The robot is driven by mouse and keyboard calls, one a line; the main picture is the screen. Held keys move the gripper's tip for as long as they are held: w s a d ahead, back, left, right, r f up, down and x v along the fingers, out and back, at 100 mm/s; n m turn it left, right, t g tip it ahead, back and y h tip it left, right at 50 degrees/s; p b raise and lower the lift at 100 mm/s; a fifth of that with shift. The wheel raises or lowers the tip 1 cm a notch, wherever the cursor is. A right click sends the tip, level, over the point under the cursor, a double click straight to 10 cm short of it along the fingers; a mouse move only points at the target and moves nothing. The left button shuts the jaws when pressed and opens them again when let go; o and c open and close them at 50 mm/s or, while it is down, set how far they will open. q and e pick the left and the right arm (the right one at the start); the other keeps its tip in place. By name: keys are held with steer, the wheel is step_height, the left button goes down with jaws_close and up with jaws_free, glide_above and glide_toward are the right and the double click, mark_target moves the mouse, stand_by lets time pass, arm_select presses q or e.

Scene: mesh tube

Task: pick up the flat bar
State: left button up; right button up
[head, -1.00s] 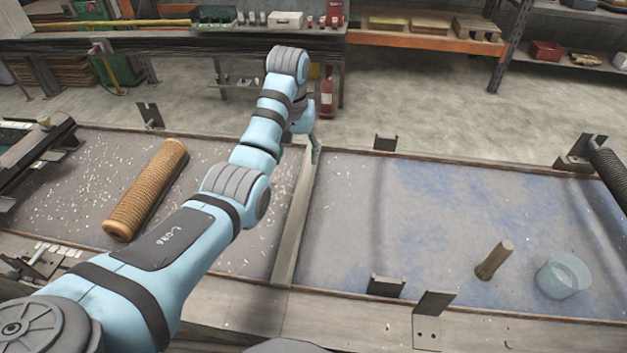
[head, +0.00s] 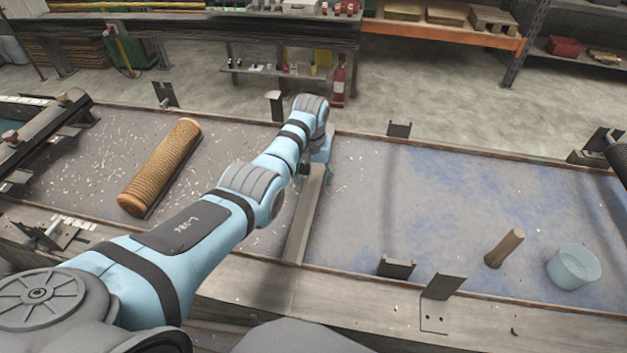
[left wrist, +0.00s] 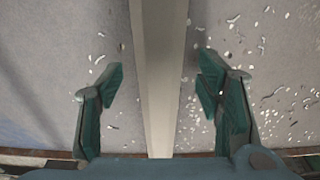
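The flat bar (head: 303,222) is a long grey strip lying across the middle of the bench in the head view, its far part covered by my left gripper. In the left wrist view the flat bar (left wrist: 160,70) runs from top to bottom between the fingers. My left gripper (head: 314,174) is over the bar's far half. In the left wrist view the left gripper (left wrist: 160,82) is open, one green finger on each side of the bar, with a gap on both sides. The fingers' height above the bench is hard to tell. My right gripper is not in view.
A tan mesh tube (head: 160,167) lies on the left section among pale shavings. Metal brackets (head: 397,266) line the bench edges. The blue-stained middle right section is clear.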

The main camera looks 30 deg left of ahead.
arm_select(q)
steer(key=shift+s+r, duration=0.15)
steer(key=c, duration=0.6)
jaws_close()
